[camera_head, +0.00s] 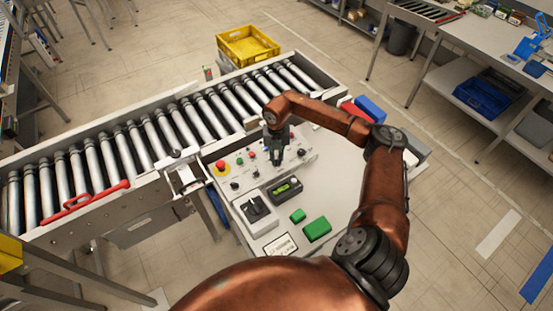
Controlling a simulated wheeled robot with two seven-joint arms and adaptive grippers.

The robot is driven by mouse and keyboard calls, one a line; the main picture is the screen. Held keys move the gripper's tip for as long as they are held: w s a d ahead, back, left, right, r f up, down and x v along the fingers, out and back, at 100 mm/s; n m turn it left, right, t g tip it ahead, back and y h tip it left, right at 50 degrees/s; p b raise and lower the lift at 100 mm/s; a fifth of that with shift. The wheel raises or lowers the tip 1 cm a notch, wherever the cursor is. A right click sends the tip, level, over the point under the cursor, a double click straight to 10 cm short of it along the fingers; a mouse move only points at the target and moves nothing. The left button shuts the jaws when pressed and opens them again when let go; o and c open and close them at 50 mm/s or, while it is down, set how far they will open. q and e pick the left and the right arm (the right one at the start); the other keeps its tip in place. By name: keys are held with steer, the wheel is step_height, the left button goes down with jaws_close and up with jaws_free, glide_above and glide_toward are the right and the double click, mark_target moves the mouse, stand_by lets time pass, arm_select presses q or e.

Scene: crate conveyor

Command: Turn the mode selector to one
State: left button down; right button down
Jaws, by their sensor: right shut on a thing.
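The control panel (233,175) stands along the near side of the conveyor, with a row of small buttons and knobs. My right gripper (279,157) reaches down onto the right half of this panel and is shut on a small control there, which I take to be the mode selector. The fingers hide most of that control, so its pointer and setting cannot be read. A red emergency button on yellow (221,167) sits at the panel's left end. My left gripper is not in view.
On the worktop are a black rotary switch box (256,209), a dark display unit (285,189), green blocks (317,230) and a label card (280,245). The roller conveyor (165,125) runs behind, with a yellow crate (247,46) beyond. A blue bin (370,108) is at right.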

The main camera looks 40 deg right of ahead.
steer(key=shift+m, duration=1.2)
steer(key=c, duration=2.1)
jaws_free()
step_height(320, 180, up, 12)
steer(key=shift+r, duration=0.1)
